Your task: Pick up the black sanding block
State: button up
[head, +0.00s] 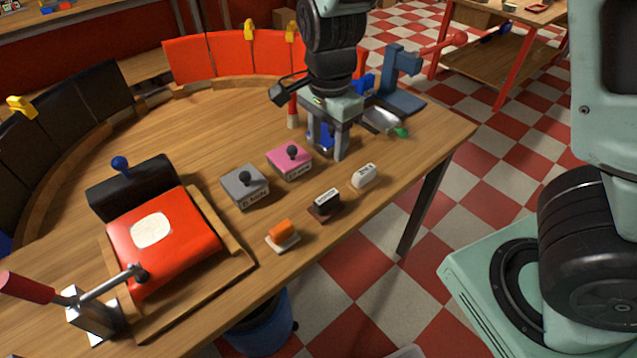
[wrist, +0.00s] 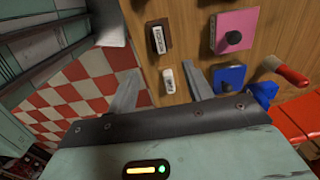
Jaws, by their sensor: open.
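A small dark block with a white lettered label, which looks like the black sanding block (head: 324,205), lies on the wooden table near its front edge. It also shows near the top of the wrist view (wrist: 158,38). The label's lettering is too small to read surely.
A white block (head: 364,176) and an orange block (head: 283,233) flank the dark one. Knobbed grey (head: 245,187), pink (head: 289,163) and blue (wrist: 229,79) blocks lie nearby; the blue one is beside my fingers.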

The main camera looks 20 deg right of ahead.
aim_at(327, 196)
notch_tip(327, 196, down, 17)
jog(key=shift+d+f, duration=0.1)
jog(key=shift+f, duration=0.05)
jog(key=c, duration=1.1)
